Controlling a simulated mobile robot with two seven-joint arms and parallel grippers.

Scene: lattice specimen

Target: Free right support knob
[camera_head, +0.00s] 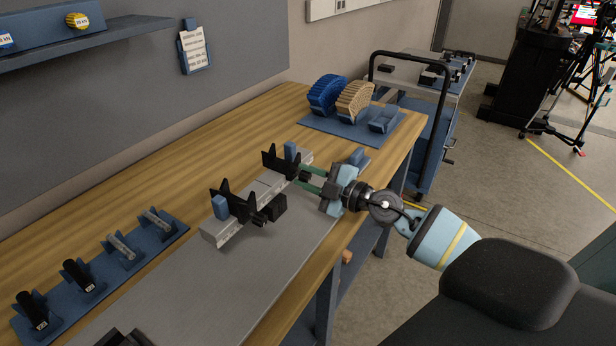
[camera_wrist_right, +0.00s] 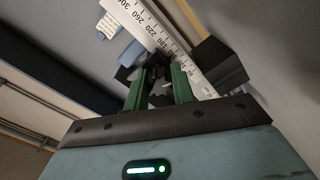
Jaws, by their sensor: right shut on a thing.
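A pale grey beam (camera_head: 222,232) lies on a grey plate and carries two black V-shaped supports with blue blocks. The right support (camera_head: 272,160) stands toward the far end. The left support (camera_head: 233,203) is nearer. My right gripper (camera_head: 303,177) reaches in from the right, with green fingers at the side of the right support. In the right wrist view, the fingers (camera_wrist_right: 157,76) are shut on a small dark knob (camera_wrist_right: 155,72) beside the beam's printed scale (camera_wrist_right: 160,35). The knob is mostly hidden by the fingers in the head view. My left gripper is not in view.
A black block (camera_head: 273,207) sticks out beside the left support, and shows as a dark box in the wrist view (camera_wrist_right: 222,66). A blue tray (camera_head: 340,129) with curved specimens stands at the back right. Blue racks (camera_head: 60,300) line the left side.

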